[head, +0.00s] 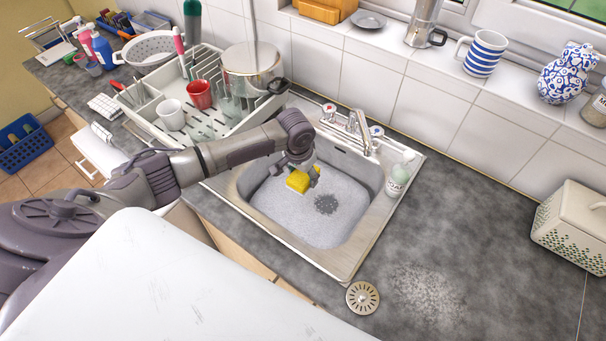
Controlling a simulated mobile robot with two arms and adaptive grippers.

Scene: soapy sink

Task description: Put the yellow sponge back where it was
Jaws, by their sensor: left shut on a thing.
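The yellow sponge (297,182) is over the sink basin (262,215), towards its back left. My left gripper (304,176) is shut on the sponge, with the arm reaching in from the left across the counter. The gripper's wrist hides part of the sponge, and I cannot tell how far it is above the basin floor. The basin holds whitish soapy water or foam with a dark drain patch (326,204). My right gripper is not in view.
A tap (357,128) stands behind the basin, with a small soap bottle (399,178) at its right corner. A dish rack (150,112) with cups and a pot is at the left. A round strainer (362,297) lies in front. Counter on the right is mostly clear up to a white box (573,225).

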